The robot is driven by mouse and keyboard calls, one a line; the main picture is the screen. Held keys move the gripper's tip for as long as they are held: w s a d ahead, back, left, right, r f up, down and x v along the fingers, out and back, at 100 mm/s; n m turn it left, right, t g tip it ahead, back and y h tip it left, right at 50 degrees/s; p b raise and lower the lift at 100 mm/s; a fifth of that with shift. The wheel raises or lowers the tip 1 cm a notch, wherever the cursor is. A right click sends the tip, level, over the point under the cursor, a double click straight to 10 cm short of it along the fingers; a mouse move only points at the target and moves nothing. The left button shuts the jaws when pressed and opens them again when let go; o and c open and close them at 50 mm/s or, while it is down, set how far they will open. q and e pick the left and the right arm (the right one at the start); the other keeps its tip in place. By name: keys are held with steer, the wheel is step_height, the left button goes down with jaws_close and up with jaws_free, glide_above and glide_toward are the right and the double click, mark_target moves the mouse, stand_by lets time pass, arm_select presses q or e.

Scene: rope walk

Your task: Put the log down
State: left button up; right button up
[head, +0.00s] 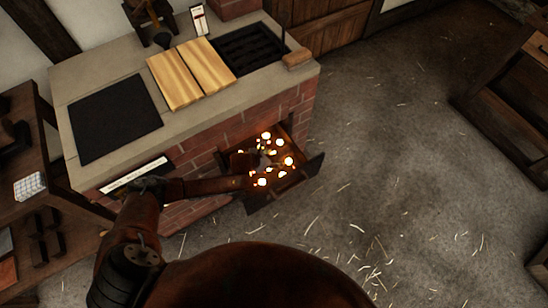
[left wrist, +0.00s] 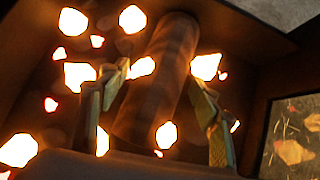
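The log (left wrist: 160,80) is a brown round length in the left wrist view, lying among glowing embers. My left gripper (left wrist: 158,72) has its two fingers spread on either side of the log, with glowing gaps showing between fingers and log. In the head view, my left arm reaches into the open fire drawer (head: 312,163) in the brick hearth, and the left gripper (head: 258,164) is small and dark over the embers. The log is hard to make out there. What lies under the log is partly hidden. My right gripper is in neither view.
The brick hearth (head: 215,145) has a stone top with a black plate (head: 113,118), wooden boards (head: 190,73) and a dark grate (head: 245,50). A wooden shelf (head: 40,205) stands at left. The straw-strewn floor (head: 400,150) at right is open.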

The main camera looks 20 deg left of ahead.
mark_target(274, 157)
arm_select(q)
steer(key=shift+o, duration=0.3)
steer(key=shift+r, duration=0.2)
steer(key=p+v, duration=0.3)
steer(key=v, duration=0.3)
steer(key=shift+w, duration=0.1)
steer(key=p+v, duration=0.2)
steer(key=v, duration=0.4)
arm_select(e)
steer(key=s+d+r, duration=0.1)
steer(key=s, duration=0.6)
arm_select(q)
steer(key=shift+f, duration=0.1)
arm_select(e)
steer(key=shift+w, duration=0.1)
